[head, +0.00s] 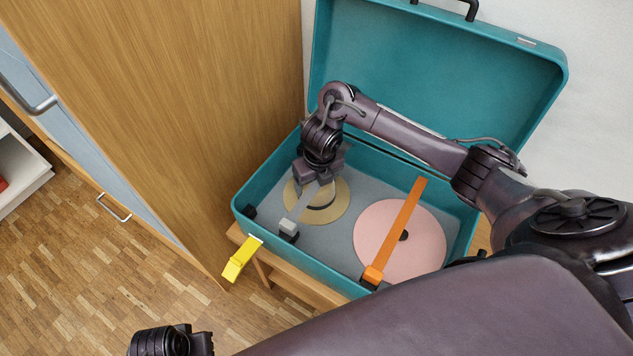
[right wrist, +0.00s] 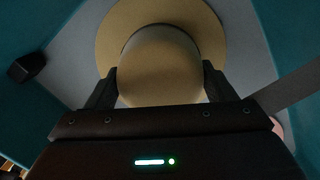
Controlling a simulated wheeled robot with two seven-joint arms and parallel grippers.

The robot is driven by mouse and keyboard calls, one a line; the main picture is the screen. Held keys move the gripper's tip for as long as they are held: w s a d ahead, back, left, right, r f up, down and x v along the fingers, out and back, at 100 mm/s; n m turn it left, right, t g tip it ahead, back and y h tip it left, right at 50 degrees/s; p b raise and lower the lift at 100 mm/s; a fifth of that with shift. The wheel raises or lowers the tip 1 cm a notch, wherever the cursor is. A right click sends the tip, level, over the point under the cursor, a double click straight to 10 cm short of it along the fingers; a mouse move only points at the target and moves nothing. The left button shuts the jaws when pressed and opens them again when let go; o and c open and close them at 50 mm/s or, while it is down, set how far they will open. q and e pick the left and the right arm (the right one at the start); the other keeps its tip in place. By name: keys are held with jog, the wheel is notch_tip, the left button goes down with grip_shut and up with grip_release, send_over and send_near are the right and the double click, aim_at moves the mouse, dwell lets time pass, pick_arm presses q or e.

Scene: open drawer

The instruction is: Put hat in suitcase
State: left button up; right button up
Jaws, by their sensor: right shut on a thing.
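The teal suitcase (head: 300,262) stands open on a wooden stand, its lid leaning back against the wall. A tan straw hat (head: 333,211) with a dark band is inside its left half. My right gripper (head: 318,181) reaches down into the suitcase and is shut on the hat's crown. In the right wrist view the fingers are on either side of the crown of the hat (right wrist: 160,65), with the brim beyond. I cannot tell whether the brim rests on the suitcase floor. My left gripper is not in view; a dark part of mine shows at the bottom left.
A pink disc-shaped item (head: 375,235) lies in the suitcase's right half under an orange strap (head: 401,232). A yellow tag (head: 242,260) hangs at the front. A wooden wardrobe (head: 200,100) stands close on the left.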

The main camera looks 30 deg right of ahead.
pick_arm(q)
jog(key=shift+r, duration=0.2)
pick_arm(e)
jog(key=o, duration=1)
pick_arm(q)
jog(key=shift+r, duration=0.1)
pick_arm(e)
jog(key=r+p, duration=0.1)
jog(key=r, duration=0.1)
jog(key=r+p, duration=0.3)
jog(key=shift+s+r, duration=0.3)
jog(key=shift+r, duration=0.05)
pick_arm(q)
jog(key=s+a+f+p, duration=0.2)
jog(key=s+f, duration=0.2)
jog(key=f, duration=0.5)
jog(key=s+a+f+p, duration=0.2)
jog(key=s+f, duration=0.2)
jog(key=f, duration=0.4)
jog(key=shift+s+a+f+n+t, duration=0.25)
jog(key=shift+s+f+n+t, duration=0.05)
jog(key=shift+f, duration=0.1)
pick_arm(e)
jog(key=r, duration=0.4)
jog(key=s+r, duration=0.1)
jog(key=r, duration=0.1)
jog(key=shift+r, duration=0.15)
